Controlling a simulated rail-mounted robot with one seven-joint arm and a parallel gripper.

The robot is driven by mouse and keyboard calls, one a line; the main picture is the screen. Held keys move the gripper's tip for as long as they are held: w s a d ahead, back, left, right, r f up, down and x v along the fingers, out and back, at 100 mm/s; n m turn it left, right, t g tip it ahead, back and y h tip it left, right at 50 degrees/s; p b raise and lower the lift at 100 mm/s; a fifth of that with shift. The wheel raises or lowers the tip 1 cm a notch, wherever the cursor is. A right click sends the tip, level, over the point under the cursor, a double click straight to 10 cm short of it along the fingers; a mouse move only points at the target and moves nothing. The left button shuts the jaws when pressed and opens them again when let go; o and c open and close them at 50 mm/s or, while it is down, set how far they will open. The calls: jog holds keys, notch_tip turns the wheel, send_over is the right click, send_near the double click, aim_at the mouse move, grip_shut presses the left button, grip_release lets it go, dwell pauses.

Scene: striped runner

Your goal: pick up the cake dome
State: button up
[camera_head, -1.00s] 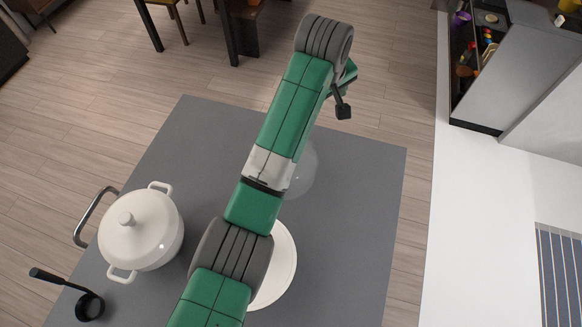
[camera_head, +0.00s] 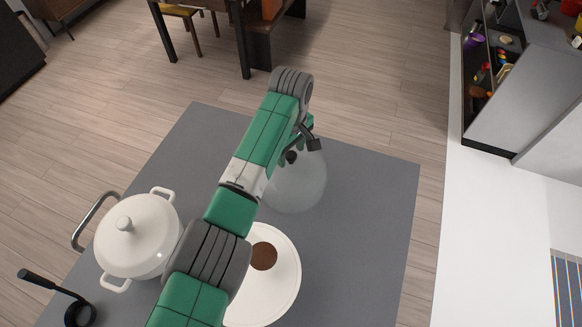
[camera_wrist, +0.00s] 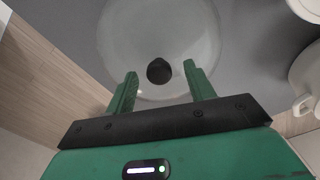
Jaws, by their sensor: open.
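The cake dome (camera_head: 300,188) is a clear, see-through dome with a dark round knob. It stands on the grey table toward its far side, partly behind my arm. In the wrist view the dome (camera_wrist: 160,30) fills the top middle, with its dark knob (camera_wrist: 159,71) facing the camera. My gripper (camera_wrist: 160,70) is open, with one green finger on each side of the knob in the picture. I cannot tell whether the fingertips reach down to the knob's height. In the head view my gripper (camera_head: 303,143) is at the dome's top, mostly hidden by the arm.
A white round plate (camera_head: 282,285) with a brown round piece (camera_head: 263,256) lies nearer, partly under my arm. A white lidded pot (camera_head: 135,240) and a black ladle (camera_head: 60,290) are at the left. The table (camera_head: 375,220) is clear at the right.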

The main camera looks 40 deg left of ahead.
jog(key=shift+f, duration=0.2)
grip_shut()
jog(key=shift+r, duration=0.1)
